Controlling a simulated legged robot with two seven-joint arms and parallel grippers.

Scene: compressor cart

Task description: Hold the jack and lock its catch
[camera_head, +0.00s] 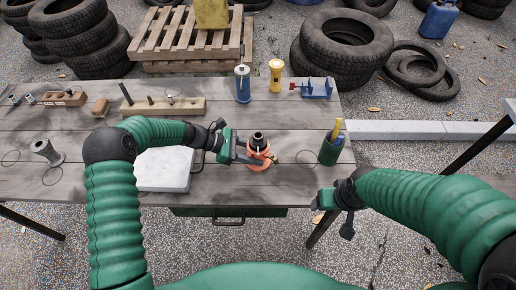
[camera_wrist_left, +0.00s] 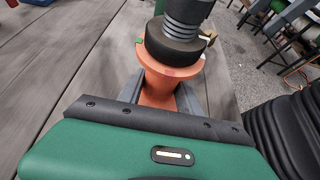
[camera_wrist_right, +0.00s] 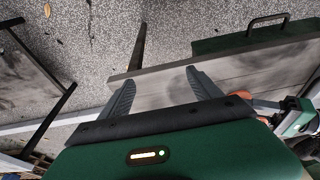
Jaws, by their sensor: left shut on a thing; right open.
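The jack (camera_head: 258,150) stands upright on the table, with an orange body and a black collar and top. In the left wrist view the jack's orange body (camera_wrist_left: 165,85) flares below a dark ring and a grey ribbed screw. My left gripper (camera_head: 246,153) is shut on the jack's body from the left. A small pale tab (camera_wrist_left: 208,39) sticks out at the dark ring; I cannot tell whether it is the catch. My right gripper (camera_head: 322,205) is off the table's front right edge, apart from the jack. In the right wrist view its fingers (camera_wrist_right: 158,88) are open and empty.
The wooden table (camera_head: 222,183) holds a white slab (camera_head: 163,170) left of the jack and a green cup (camera_head: 331,150) to its right. A blue cylinder (camera_head: 243,85), a yellow lamp (camera_head: 276,76) and a blue vise (camera_head: 317,88) stand behind. A green drawer (camera_head: 229,212) hangs below the front edge.

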